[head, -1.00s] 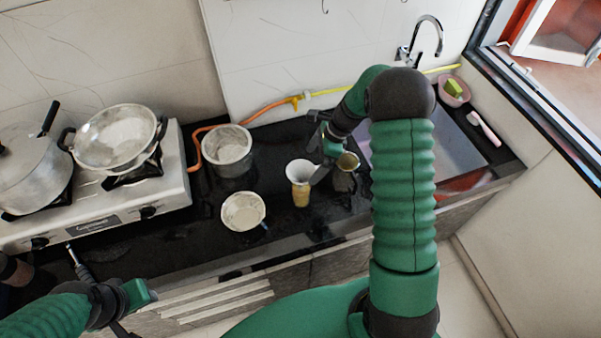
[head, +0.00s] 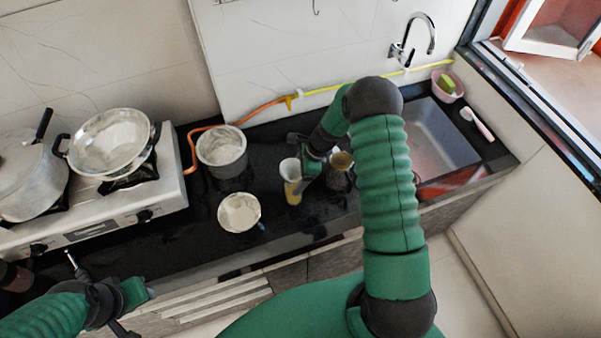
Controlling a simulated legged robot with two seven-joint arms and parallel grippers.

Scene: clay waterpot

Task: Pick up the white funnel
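The white funnel (head: 290,168) sits upright in the mouth of a small amber-yellow glass or jar (head: 293,192) on the black counter, in the middle of the head view. My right gripper (head: 303,177) is close against the funnel's right side. Its fingers are small and partly hidden, so I cannot tell whether they are open, shut or touching the funnel. A brown clay pot (head: 341,162) stands just to the right, partly hidden by my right arm. My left gripper (head: 147,294) is low at the left, away from the funnel, its fingers unclear.
A metal pot (head: 222,152) and a pale bowl-like pan (head: 239,212) stand left of the funnel. The stove (head: 168,190) with a wok and large pot is further left. An orange-yellow hose (head: 265,107) runs behind. The sink (head: 430,140) is at the right.

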